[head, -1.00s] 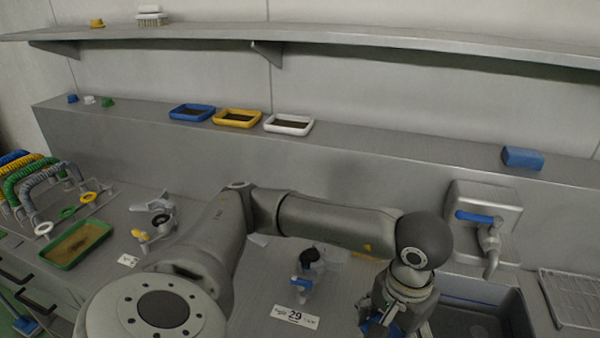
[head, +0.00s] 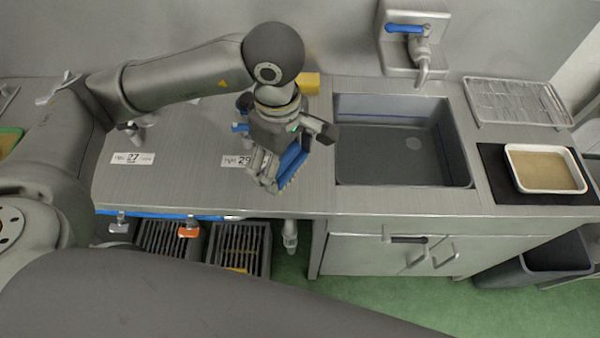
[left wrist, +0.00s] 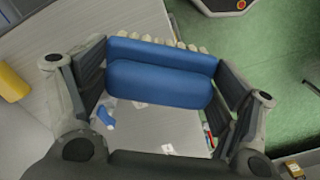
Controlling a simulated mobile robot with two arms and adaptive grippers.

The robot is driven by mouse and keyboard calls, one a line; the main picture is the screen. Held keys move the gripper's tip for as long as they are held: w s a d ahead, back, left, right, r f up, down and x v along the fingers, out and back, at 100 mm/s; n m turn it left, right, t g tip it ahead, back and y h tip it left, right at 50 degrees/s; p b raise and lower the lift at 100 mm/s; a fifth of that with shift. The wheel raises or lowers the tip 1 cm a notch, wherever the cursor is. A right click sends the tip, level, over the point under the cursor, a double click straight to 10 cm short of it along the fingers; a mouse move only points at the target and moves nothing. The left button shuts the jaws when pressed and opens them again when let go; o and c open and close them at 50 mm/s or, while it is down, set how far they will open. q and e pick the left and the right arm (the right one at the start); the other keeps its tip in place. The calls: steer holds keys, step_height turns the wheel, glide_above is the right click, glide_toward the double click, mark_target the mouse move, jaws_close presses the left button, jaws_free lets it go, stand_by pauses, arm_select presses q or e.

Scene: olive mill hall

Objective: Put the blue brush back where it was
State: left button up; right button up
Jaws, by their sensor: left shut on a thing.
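My left gripper (head: 295,154) is shut on the blue brush (head: 292,161) and holds it above the front part of the steel counter (head: 200,185), left of the sink. In the left wrist view, the blue brush (left wrist: 160,82) lies crosswise between the two fingers, with its pale bristles along the far side. The fingers hide its ends. My right gripper is not in view. No blue tray or wall ledge shows in the head view now.
The sink (head: 400,170) has a blue-handled tap (head: 405,29) behind it. A wire rack (head: 515,100) and a white tray (head: 550,190) on a dark mat stand to the right. A yellow block (head: 310,83) and number labels lie on the counter. Dark crates (head: 238,240) stand below.

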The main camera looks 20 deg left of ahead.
arm_select(q)
steer(key=s+d+n+b, duration=0.1)
steer(key=d+n, duration=0.4)
steer(key=n, duration=0.9)
steer(key=s+d+n+b, duration=0.1)
steer(key=d+n, duration=0.4)
steer(key=n, duration=1)
steer(key=w+a+f+p, duration=0.1)
steer(key=w+a+f, duration=0.3)
steer(key=w+a+f+p, duration=0.1)
steer(key=w+a+f, duration=0.3)
steer(key=w+f, duration=0.1)
steer(key=shift+w+a, duration=0.25)
steer(key=shift+a, duration=0.15)
steer(key=shift+w+f, duration=0.1)
steer(key=shift+f, duration=0.15)
steer(key=f, duration=0.1)
steer(key=f+p, duration=0.2)
steer(key=shift+w+a+f, duration=0.3)
steer(key=shift+a+f, duration=0.05)
steer(key=shift+f, duration=0.15)
steer(key=shift+f, duration=0.1)
